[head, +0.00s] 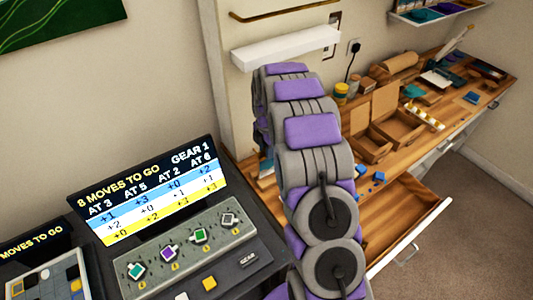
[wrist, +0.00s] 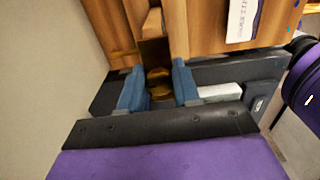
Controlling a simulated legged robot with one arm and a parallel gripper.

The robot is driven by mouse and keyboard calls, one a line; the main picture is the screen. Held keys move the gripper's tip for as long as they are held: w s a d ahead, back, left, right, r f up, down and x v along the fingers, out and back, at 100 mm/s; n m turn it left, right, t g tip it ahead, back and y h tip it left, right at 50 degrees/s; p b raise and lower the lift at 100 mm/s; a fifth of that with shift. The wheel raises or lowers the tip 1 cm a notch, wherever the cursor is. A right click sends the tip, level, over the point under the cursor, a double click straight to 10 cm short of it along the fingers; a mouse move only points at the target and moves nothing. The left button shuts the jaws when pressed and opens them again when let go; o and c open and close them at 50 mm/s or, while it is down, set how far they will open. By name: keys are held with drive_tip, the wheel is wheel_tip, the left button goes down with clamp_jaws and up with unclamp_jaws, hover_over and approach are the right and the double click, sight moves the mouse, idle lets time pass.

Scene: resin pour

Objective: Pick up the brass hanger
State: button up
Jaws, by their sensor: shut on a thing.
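In the wrist view my gripper (wrist: 159,88) has its two blue fingers on either side of a small, dark brass-coloured thing, the brass hanger (wrist: 158,78). The fingers are shut on it, and only part of it shows between them. Its full shape and whether it touches anything below are hidden. In the head view my own grey and purple arm reaches toward the wall and bench, and it hides my gripper and the hanger.
A wooden workbench (head: 455,95) runs along the wall, with an open drawer (head: 405,215) to the right of my arm. Cardboard boxes (head: 370,148) and jars (head: 341,90) stand on it. A white shelf (head: 287,46) is above. A console with a screen (head: 150,190) is at left.

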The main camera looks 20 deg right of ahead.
clamp_jaws()
drive_tip(key=shift+r, duration=0.1)
drive_tip(key=shift+r, duration=0.5)
wheel_tip(320, 180, up, 3)
drive_tip(key=shift+f+p, duration=0.1)
drive_tip(key=shift+p, duration=0.45)
drive_tip(key=s+a+r+p, duration=0.1)
drive_tip(key=s+a+p, duration=0.15)
drive_tip(key=s, duration=1.25)
drive_tip(key=w+d+r, duration=0.1)
drive_tip(key=w, duration=0.4)
drive_tip(key=w+d+r+p, duration=0.1)
drive_tip(key=w, duration=0.4)
drive_tip(key=w+d+r+p, duration=0.1)
drive_tip(key=w, duration=0.4)
drive_tip(key=shift+r, duration=0.4)
